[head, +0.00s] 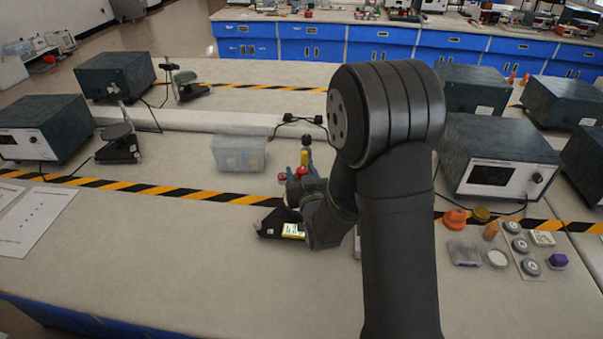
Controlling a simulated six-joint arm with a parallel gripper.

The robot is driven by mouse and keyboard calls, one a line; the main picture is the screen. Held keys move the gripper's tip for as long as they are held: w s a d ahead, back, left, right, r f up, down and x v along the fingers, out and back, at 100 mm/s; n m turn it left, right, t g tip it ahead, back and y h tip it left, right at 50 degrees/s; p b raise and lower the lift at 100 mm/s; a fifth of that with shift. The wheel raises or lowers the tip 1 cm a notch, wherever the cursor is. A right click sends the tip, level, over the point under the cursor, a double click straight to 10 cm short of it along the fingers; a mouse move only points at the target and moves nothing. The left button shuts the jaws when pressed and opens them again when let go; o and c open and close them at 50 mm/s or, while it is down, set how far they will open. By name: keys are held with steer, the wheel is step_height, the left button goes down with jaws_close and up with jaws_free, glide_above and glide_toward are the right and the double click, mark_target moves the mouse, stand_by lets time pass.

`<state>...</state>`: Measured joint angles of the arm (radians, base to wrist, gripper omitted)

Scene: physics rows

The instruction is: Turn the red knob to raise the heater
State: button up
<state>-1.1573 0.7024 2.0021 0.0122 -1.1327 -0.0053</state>
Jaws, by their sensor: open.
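A small dark device with a black base and a lit yellow-green screen (293,230) stands on the bench in front of my arm. A red round part (282,177), which looks like the red knob, shows on the left of its upper part. A thin upright with yellow and red parts (304,158) and a dark top rises behind it. My gripper (298,188) is at the device's upper part, close to the red part, and is open. My wrist and arm hide the device's right side. I cannot tell whether the fingers touch the knob.
A clear plastic box (239,150) sits behind and left of the device. Dark box units stand at left (42,129) and right (496,158). Small bottles, caps and discs (497,258) lie at the right. A paper sheet (32,218) lies left. The front-left bench is clear.

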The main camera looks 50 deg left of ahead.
steer(key=c, duration=1)
steer(key=shift+o, duration=0.2)
steer(key=shift+w+g, duration=0.1)
steer(key=shift+g, duration=0.2)
steer(key=shift+n+g+y, duration=0.6)
steer(key=shift+n+g, duration=0.7)
steer(key=shift+g, duration=0.4)
steer(key=o, duration=1)
steer(key=shift+c, duration=0.2)
